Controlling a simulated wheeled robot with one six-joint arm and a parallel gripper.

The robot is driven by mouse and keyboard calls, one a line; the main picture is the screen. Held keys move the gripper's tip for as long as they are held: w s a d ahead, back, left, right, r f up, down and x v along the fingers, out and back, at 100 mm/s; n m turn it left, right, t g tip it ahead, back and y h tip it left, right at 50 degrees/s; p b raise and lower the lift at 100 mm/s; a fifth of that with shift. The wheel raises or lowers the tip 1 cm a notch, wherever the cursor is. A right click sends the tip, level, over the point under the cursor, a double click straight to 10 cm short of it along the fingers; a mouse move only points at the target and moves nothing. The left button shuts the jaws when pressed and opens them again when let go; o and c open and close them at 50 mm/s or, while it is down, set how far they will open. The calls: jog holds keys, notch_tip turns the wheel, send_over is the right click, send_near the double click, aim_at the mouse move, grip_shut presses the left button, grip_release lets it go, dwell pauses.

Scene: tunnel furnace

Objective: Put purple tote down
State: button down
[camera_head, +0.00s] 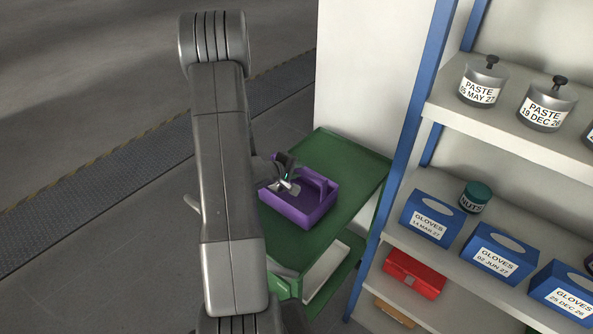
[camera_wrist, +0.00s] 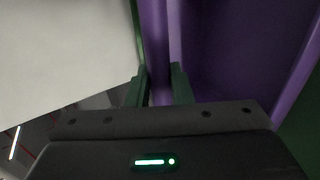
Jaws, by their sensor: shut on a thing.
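The purple tote (camera_head: 298,209) is at the green cart top (camera_head: 347,167), upright, with a raised part at its right. I cannot tell whether its base touches the cart top or hangs just above it. My gripper (camera_head: 288,186) is over the tote, partly hidden by my arm. In the wrist view, the fingers of my gripper (camera_wrist: 159,88) are shut on a purple strip of the tote (camera_wrist: 230,45), with its inside to the right. I cannot tell whether the strip is a wall or a handle.
A blue-framed shelf stands right of the cart, with paste pots (camera_head: 547,104), glove boxes (camera_head: 432,219), a green-lidded nuts jar (camera_head: 475,196) and a red box (camera_head: 414,273). A white wall (camera_head: 362,80) is behind the cart. The cart top behind the tote is bare.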

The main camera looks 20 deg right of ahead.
jog(key=shift+f, duration=0.1)
jog(key=c, duration=1.3)
grip_release()
jog(key=v, duration=1.2)
